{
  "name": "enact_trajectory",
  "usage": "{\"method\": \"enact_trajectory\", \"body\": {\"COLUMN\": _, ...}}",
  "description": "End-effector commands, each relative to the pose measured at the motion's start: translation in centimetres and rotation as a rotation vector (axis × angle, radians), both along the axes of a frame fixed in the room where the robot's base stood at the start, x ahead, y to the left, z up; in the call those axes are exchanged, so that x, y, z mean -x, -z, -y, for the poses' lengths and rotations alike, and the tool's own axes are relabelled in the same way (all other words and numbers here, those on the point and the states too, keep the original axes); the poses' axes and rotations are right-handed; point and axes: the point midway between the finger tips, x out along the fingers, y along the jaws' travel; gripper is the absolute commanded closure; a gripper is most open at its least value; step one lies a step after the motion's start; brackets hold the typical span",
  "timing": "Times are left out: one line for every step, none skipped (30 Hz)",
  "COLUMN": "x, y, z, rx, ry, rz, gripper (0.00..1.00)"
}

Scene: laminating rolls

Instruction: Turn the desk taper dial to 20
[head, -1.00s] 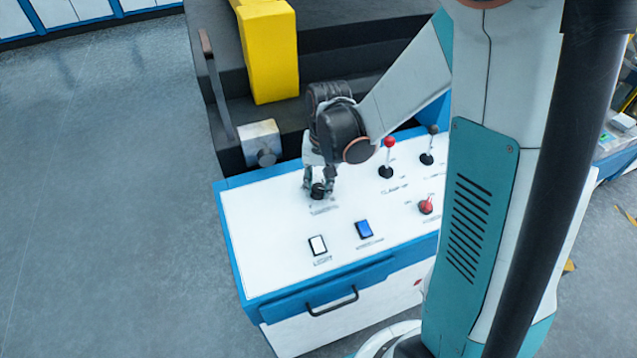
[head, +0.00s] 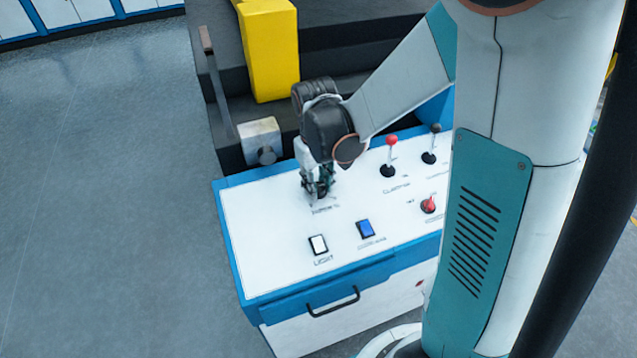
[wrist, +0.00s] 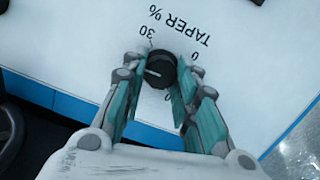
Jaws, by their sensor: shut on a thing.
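The taper dial (wrist: 160,70) is a round black knob on the white panel top, under the printed words TAPER %. My gripper (wrist: 157,82) is shut on it, with a teal finger pad on each side. A pale pointer line on the knob points left in the wrist view, toward the left finger. The printed 30 and a 0 show beside the knob; another number below it is partly hidden by the right finger. In the head view my gripper (head: 317,190) comes down on the panel and mostly hides the dial.
A yellow block (head: 269,50) stands behind. Open floor lies left.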

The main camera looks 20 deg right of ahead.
Motion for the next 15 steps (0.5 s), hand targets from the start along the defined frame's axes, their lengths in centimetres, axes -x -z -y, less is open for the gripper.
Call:
{"method": "enact_trajectory", "body": {"x": 0.09, "y": 0.1, "z": -0.07, "rx": 0.008, "ry": -0.045, "rz": -0.001, "gripper": 0.96}}
{"method": "enact_trajectory", "body": {"x": 0.09, "y": 0.11, "z": -0.09, "rx": 0.012, "ry": -0.072, "rz": -0.001, "gripper": 0.96}}
{"method": "enact_trajectory", "body": {"x": 0.1, "y": 0.1, "z": -0.11, "rx": 0.019, "ry": -0.11, "rz": -0.001, "gripper": 0.96}}
{"method": "enact_trajectory", "body": {"x": 0.1, "y": 0.1, "z": -0.11, "rx": 0.024, "ry": -0.138, "rz": -0.001, "gripper": 0.96}}
{"method": "enact_trajectory", "body": {"x": 0.12, "y": 0.1, "z": -0.11, "rx": 0.029, "ry": -0.165, "rz": -0.001, "gripper": 0.96}}
{"method": "enact_trajectory", "body": {"x": 0.12, "y": 0.1, "z": -0.13, "rx": 0.036, "ry": -0.203, "rz": -0.001, "gripper": 0.96}}
{"method": "enact_trajectory", "body": {"x": 0.12, "y": 0.1, "z": -0.17, "rx": 0.041, "ry": -0.231, "rz": 0.0, "gripper": 0.96}}
{"method": "enact_trajectory", "body": {"x": 0.12, "y": 0.1, "z": -0.19, "rx": 0.045, "ry": -0.259, "rz": 0.0, "gripper": 0.96}}
{"method": "enact_trajectory", "body": {"x": 0.13, "y": 0.1, "z": -0.21, "rx": 0.051, "ry": -0.296, "rz": 0.0, "gripper": 0.96}}
{"method": "enact_trajectory", "body": {"x": 0.12, "y": 0.1, "z": -0.23, "rx": 0.057, "ry": -0.322, "rz": 0.0, "gripper": 0.96}}
{"method": "enact_trajectory", "body": {"x": 0.13, "y": 0.1, "z": -0.22, "rx": 0.061, "ry": -0.348, "rz": 0.0, "gripper": 0.96}}
{"method": "enact_trajectory", "body": {"x": 0.13, "y": 0.1, "z": -0.22, "rx": 0.068, "ry": -0.382, "rz": 0.0, "gripper": 0.96}}
{"method": "enact_trajectory", "body": {"x": 0.14, "y": 0.1, "z": -0.22, "rx": 0.072, "ry": -0.406, "rz": 0.0, "gripper": 0.96}}
{"method": "enact_trajectory", "body": {"x": 0.15, "y": 0.1, "z": -0.22, "rx": 0.075, "ry": -0.431, "rz": 0.0, "gripper": 0.96}}
{"method": "enact_trajectory", "body": {"x": 0.16, "y": 0.09, "z": -0.24, "rx": 0.081, "ry": -0.462, "rz": -0.001, "gripper": 0.96}}
